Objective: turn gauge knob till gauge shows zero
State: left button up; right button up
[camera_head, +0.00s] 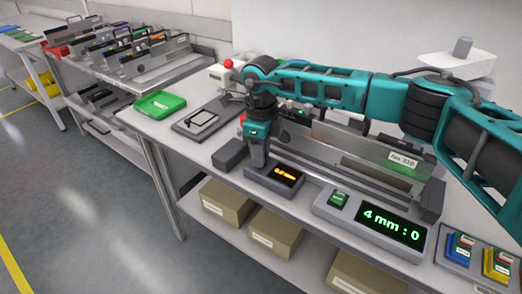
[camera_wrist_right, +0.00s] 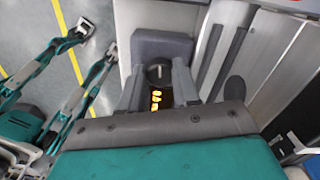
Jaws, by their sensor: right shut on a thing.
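The gauge (camera_head: 287,176) is a dark grey box with an orange display near the front edge of the bench. Its digits are too small to read. My right gripper (camera_head: 258,163) points down over the left part of the gauge. In the right wrist view its two fingers (camera_wrist_right: 158,85) are shut on the round grey knob (camera_wrist_right: 158,71), one on each side. The gauge's orange display (camera_wrist_right: 156,99) shows between the fingers, partly cut off. My left gripper is not clearly seen in either view.
A long metal feeder (camera_head: 350,150) lies behind. A green tray (camera_head: 160,104) and dark plate (camera_head: 199,121) are at left. Cardboard boxes (camera_head: 275,232) sit on the lower shelf.

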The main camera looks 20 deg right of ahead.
jog(key=shift+m, duration=0.6)
jog(key=shift+r, duration=0.1)
jog(key=o, duration=1.1)
jog(key=shift+c, duration=0.2)
notch_tip(320, 180, up, 13)
